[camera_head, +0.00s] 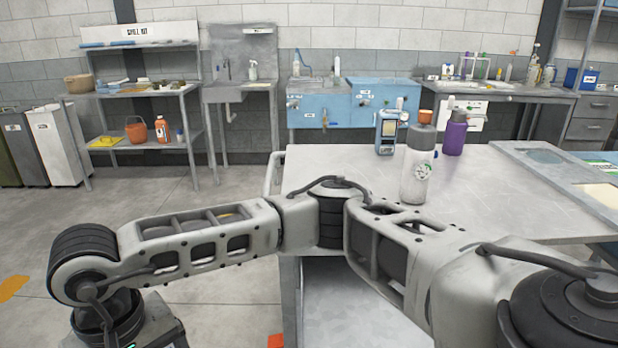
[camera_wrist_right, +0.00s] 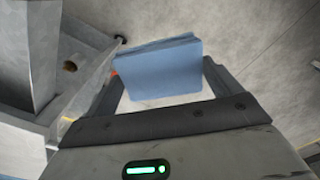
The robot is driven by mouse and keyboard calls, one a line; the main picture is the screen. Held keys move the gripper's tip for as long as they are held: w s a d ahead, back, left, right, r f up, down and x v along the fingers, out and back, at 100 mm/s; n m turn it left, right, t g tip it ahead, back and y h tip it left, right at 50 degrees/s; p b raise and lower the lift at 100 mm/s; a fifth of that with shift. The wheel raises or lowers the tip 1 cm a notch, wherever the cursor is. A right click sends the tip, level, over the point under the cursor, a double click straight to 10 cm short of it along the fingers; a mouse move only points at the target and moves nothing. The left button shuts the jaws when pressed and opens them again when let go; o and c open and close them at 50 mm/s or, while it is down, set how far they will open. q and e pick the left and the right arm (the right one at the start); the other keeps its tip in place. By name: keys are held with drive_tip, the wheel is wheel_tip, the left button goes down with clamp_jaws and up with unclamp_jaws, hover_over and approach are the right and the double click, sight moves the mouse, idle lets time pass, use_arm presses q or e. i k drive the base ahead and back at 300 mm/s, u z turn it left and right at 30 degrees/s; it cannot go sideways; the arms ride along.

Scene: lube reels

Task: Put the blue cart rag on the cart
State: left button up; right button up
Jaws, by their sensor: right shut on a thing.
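The blue rag (camera_wrist_right: 158,67) is a folded flat pad in the right wrist view. My right gripper (camera_wrist_right: 162,82) is shut on it, with one finger at each side. In the head view my right arm reaches across to the lower left; its fingers and the rag are below the picture edge. The cart (camera_head: 314,169) is a grey metal table with a side handle and a lower shelf, at centre right. My right wrist is to the left of the cart, over the floor, apart from its top. My left gripper is in neither view.
On the cart top stand a white-grey bottle (camera_head: 418,172), a purple bottle (camera_head: 455,133) and a blue handheld device (camera_head: 387,132). The front left of the top is partly hidden by my arm. A shelf unit (camera_head: 140,91) and two blue cabinets (camera_head: 378,101) stand behind.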

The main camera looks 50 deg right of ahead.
sight(527, 200)
drive_tip(key=u, duration=1.45)
drive_tip(key=k, duration=2.2)
drive_tip(key=u, duration=1.6)
drive_tip(key=k, duration=1)
drive_tip(key=u, duration=0.6)
drive_tip(key=k, duration=0.4)
drive_tip(key=z, duration=2.7)
